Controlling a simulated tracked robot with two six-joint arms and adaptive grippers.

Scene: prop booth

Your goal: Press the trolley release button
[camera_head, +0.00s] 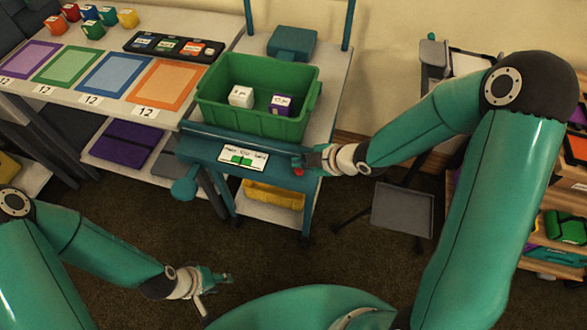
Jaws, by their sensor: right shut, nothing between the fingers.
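The trolley (203,147) stands in the middle, with a teal front panel. A small red button (298,171) shows at the panel's right end, partly hidden by my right gripper. My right gripper (306,160) is shut and empty, with its fingertips right at the button; I cannot tell whether they touch it. My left gripper (217,283) hangs low over the dark floor, well in front of the trolley. It is too small to tell whether it is open or shut.
A green crate (228,119) with a white and a purple box sits on the trolley. A white label card (243,158) is on the panel. A table (60,93) with coloured mats adjoins on the left.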

